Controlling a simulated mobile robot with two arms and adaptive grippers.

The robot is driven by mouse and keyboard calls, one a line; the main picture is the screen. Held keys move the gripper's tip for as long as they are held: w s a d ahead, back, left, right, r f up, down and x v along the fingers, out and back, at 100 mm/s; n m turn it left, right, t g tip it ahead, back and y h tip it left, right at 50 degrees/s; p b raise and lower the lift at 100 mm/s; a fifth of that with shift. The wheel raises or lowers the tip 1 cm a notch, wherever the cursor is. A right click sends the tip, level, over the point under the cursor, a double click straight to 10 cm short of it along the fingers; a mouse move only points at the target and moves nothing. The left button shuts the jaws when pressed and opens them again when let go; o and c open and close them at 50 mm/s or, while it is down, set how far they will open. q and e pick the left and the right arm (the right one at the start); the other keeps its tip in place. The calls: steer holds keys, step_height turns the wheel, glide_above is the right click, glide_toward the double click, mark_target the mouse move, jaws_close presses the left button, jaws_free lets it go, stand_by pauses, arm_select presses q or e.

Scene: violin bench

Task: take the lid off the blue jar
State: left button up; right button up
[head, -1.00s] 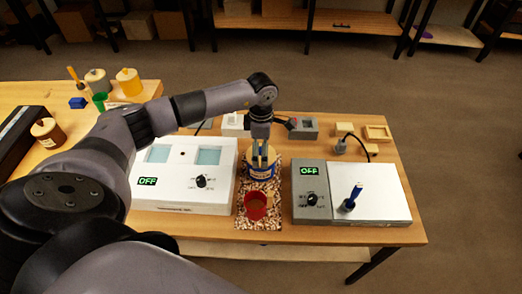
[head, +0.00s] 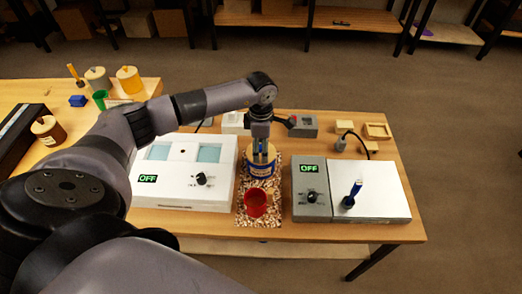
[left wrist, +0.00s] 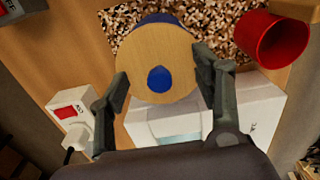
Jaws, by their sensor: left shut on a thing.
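The blue jar (head: 261,170) with a pale label stands on the speckled mat, behind the red cup. Its round wooden lid (left wrist: 153,48) with a blue knob (left wrist: 158,79) fills the upper middle of the left wrist view. A blue edge of the jar shows behind the lid there. My left gripper (head: 261,150) points down over the jar. The lid looks level on or very close to the jar's rim; I cannot tell if there is a gap. My right gripper is out of view.
The red cup (head: 256,203) stands on the speckled mat (head: 244,218) just in front of the jar. A white device (head: 160,190) is to the left and a grey-and-white device (head: 378,190) to the right. Small wooden blocks and a tray (head: 377,131) lie at the back right.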

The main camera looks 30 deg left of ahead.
arm_select(q)
steer(key=shift+s, duration=0.2)
steer(key=c, duration=0.9)
steer(key=shift+f, duration=0.1)
jaws_close()
steer(key=shift+f, duration=0.1)
